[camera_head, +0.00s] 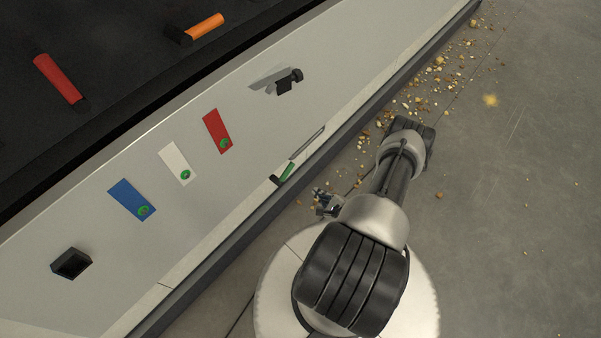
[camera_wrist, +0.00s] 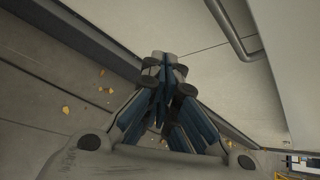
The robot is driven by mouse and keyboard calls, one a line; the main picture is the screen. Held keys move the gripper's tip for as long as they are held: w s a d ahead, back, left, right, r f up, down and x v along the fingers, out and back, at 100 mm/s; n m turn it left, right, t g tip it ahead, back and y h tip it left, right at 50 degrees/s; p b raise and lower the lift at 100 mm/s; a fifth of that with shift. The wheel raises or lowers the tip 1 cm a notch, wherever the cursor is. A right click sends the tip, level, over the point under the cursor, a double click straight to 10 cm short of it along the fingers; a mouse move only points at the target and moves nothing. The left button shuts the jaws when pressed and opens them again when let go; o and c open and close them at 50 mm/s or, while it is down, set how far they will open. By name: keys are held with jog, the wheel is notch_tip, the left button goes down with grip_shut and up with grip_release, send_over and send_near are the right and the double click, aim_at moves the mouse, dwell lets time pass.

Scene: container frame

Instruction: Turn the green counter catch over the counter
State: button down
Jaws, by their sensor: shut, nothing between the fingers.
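The green catch (camera_head: 287,172) is a short green lever with a black end. It sits low on the pale wall panel (camera_head: 150,235) in the head view, close to the panel's lower edge and slanting up to the right. A thin grey bar (camera_head: 307,143) lies just up and right of it. I cannot tell which part is the counter. My gripper (camera_head: 327,208) is below and right of the catch, apart from it and empty. In the wrist view its fingers (camera_wrist: 166,62) are closed together. The green catch does not show in the wrist view.
Blue (camera_head: 131,199), white (camera_head: 174,164) and red (camera_head: 218,131) plates with green discs are on the panel. A black socket (camera_head: 71,263) and a black fitting (camera_head: 290,81) flank them. Red (camera_head: 58,79) and orange (camera_head: 206,27) handles lie on the dark surface above. Crumbs litter the floor at right.

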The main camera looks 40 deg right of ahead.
jog(key=w+a+r+m+t+b, duration=0.1)
jog(key=w+b, duration=0.1)
jog(key=w, duration=0.8)
jog(key=shift+w+a+r, duration=0.15)
jog(key=shift+w, duration=0.2)
